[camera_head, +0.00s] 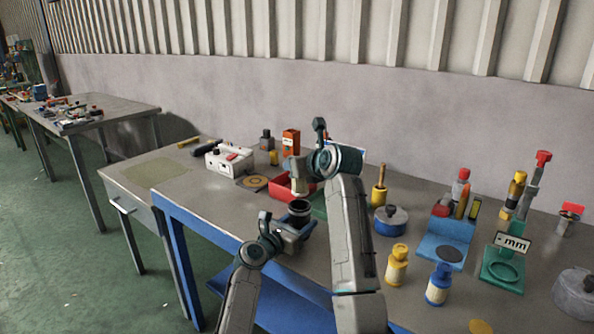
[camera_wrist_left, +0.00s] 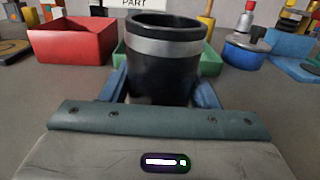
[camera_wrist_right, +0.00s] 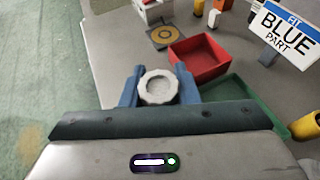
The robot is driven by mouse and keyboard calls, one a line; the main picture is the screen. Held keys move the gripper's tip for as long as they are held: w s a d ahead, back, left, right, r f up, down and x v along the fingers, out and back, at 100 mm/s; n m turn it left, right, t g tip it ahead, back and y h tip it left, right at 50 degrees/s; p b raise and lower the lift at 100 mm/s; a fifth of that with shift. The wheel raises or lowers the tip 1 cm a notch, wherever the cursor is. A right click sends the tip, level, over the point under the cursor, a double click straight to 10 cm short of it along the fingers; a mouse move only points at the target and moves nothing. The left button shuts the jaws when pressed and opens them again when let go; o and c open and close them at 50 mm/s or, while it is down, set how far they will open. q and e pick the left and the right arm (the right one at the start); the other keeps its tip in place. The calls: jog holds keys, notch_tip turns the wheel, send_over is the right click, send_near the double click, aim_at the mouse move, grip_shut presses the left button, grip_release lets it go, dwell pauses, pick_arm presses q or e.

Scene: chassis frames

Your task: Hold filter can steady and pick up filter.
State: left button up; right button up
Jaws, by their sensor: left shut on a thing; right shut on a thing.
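The filter can (camera_head: 299,210) is a black cylinder with a grey band below its rim; it stands upright in the left wrist view (camera_wrist_left: 163,62). My left gripper (camera_head: 293,228) is shut around the can's lower part, with blue fingers on both sides (camera_wrist_left: 163,88). The filter (camera_wrist_right: 158,87) is a pale, round piece with a ribbed rim and a shallow recess on top. My right gripper (camera_wrist_right: 159,84) is shut on it. In the head view the filter (camera_head: 303,177) is above the can, apart from it. The can is not visible in the right wrist view.
A red tray (camera_head: 281,190) and a green tray (camera_wrist_right: 236,101) lie close behind the can. A "BLUE PART" sign (camera_wrist_right: 286,32) stands by them. A blue-and-grey pot (camera_head: 390,220), bottles (camera_head: 396,265) and a green stand (camera_head: 503,265) occupy the table's right.

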pick_arm(q)
jog(key=o, duration=1.2)
jog(key=shift+c, duration=0.2)
